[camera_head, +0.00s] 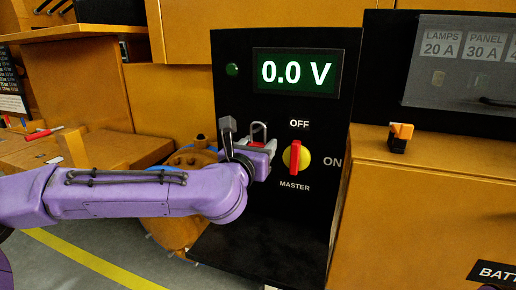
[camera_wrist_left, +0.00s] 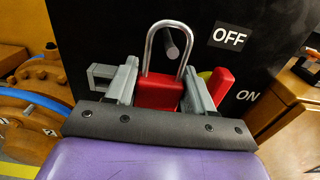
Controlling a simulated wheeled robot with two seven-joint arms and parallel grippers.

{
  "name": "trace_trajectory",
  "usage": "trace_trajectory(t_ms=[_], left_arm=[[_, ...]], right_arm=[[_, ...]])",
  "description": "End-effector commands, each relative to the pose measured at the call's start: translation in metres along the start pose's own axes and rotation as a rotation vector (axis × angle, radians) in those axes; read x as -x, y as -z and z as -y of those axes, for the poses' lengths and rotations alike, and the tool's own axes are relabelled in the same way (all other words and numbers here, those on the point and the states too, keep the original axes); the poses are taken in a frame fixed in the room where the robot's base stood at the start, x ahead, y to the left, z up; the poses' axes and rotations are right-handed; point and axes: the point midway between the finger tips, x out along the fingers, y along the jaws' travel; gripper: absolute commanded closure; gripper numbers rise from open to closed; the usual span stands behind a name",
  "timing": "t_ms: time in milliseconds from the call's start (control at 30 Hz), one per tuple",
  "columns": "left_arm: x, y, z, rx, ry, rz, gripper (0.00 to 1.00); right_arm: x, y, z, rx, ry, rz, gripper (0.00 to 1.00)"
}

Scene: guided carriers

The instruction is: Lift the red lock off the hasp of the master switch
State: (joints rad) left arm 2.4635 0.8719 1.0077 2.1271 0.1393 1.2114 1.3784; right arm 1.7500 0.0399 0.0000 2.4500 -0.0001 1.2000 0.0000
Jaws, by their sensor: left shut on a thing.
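The red lock (camera_wrist_left: 158,92) is upright between the grey fingers of my left gripper (camera_wrist_left: 158,88), which is shut on its body. Its silver shackle points up, and the grey peg of the hasp (camera_wrist_left: 172,44) shows inside the loop. I cannot tell whether the shackle still hangs round the peg or is just in front of it. In the head view my left gripper (camera_head: 257,148) is at the black panel, left of the master switch (camera_head: 296,157); the shackle shows above it. The switch's red handle stands upright on a yellow disc, toward OFF. My right gripper is out of view.
The black panel (camera_head: 230,95) carries a display (camera_head: 296,72) reading 0.0 V. An orange and black object (camera_head: 400,137) stands on the wooden cabinet at right. A round orange thing with a blue hose (camera_wrist_left: 42,90) is left of the gripper.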

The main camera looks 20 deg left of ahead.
Motion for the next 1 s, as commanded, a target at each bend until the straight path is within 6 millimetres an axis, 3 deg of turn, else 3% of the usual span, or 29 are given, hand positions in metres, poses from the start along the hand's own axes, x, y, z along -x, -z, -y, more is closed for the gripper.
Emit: trace_trajectory(t_ms=[333,1000], left_arm=[[0.003,-0.001,0.0,0.001,0.0,0.001,0.8],[0.043,-0.003,0.0,0.0,0.001,0.003,0.8]], right_arm=[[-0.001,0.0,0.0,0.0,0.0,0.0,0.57],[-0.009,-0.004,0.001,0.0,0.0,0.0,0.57]])
